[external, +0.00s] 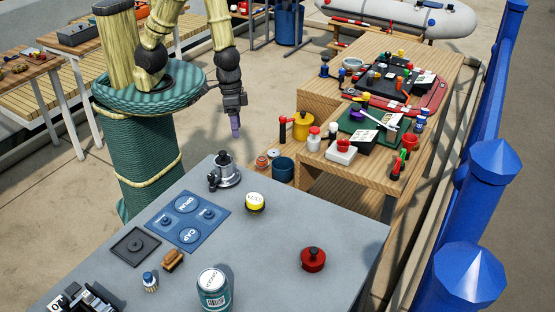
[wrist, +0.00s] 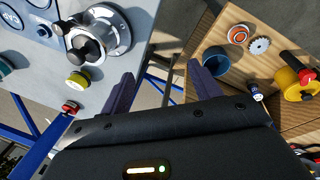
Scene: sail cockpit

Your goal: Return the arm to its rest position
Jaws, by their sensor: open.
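My arm rises from the green column left of centre in the external view and bends over. My gripper (external: 236,128) hangs down in the air beyond the grey table's far edge, left of the wooden benches. In the wrist view my gripper (wrist: 161,90) has its two dark purple fingers spread apart, with nothing between them. Past the fingers are the floor and the blue table frame. The gripper touches nothing that I can see.
The grey table (external: 330,225) holds a metal winch-like fitting (external: 226,173), a yellow-banded cap (external: 255,202), a red knob (external: 313,259), a blue mat (external: 187,220) and a labelled can (external: 212,290). Wooden benches (external: 340,168) stand right, with a blue cup (external: 283,168) and yellow pot (external: 301,126).

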